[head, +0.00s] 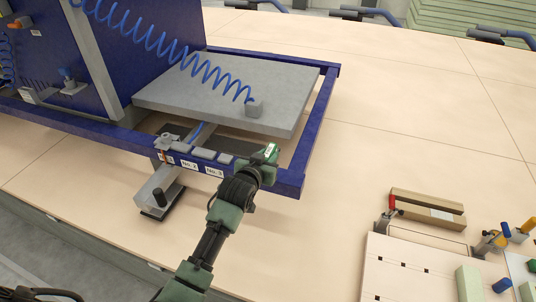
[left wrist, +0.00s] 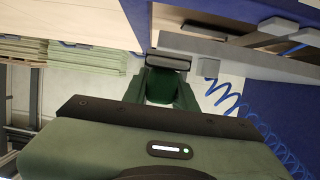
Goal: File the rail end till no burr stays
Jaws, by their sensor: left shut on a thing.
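My left gripper (head: 268,154) is at the front bar of the blue frame (head: 290,184), right of the labels. In the left wrist view its green fingers (left wrist: 163,84) are shut on a dark grey bar-like piece (left wrist: 172,63). I cannot tell if this piece is a file, or if it touches the frame. I cannot make out a burr. My right gripper is not in view.
Flat grey pieces (head: 203,153) sit along the front bar. A wooden fixture (head: 428,208) stands at right. The pale floor between is clear.

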